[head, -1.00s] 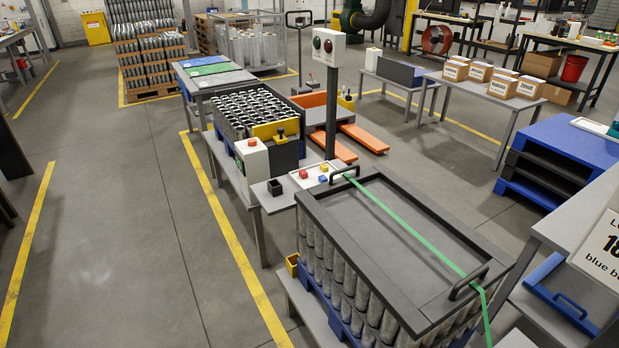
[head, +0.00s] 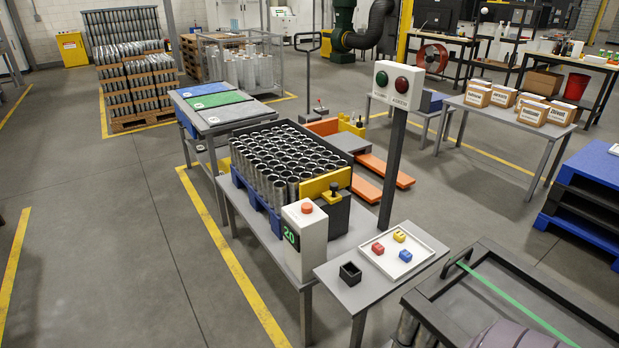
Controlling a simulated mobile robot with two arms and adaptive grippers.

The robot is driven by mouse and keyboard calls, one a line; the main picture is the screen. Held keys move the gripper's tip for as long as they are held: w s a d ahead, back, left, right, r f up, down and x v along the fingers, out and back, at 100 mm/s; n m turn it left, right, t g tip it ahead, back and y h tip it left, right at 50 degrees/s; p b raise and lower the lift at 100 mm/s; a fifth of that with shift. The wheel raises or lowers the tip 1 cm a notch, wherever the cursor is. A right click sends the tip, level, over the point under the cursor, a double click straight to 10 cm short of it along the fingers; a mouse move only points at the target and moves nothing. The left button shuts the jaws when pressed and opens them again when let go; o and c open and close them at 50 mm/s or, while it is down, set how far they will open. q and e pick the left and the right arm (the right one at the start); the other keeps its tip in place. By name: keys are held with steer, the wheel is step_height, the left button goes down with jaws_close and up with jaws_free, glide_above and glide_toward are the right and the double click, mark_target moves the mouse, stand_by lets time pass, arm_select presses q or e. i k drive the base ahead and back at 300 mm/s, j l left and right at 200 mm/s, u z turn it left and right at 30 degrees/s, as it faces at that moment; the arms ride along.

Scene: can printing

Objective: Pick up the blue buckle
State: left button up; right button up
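The blue buckle (head: 405,255) is a small blue block. It lies at the front right of a white tray (head: 420,265), with a red buckle (head: 378,248) to its left and a yellow buckle (head: 399,236) behind it. The tray rests on a small grey side table (head: 361,294). Neither of my grippers can be made out in the head view. Nothing touches the blue buckle.
A small black open box (head: 350,273) stands left of the tray. A white box with a green "20" display (head: 305,240) and a signal post (head: 394,150) stand close behind. A dark lidded stack (head: 450,305) with a green strap is at the lower right.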

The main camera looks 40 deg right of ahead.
mark_target(404, 254)
steer(key=i+z, duration=0.2)
steer(key=i, duration=0.2)
steer(key=i+j+z, duration=0.45)
steer(key=i, duration=0.25)
steer(key=i+l, duration=0.05)
steer(key=l, duration=0.05)
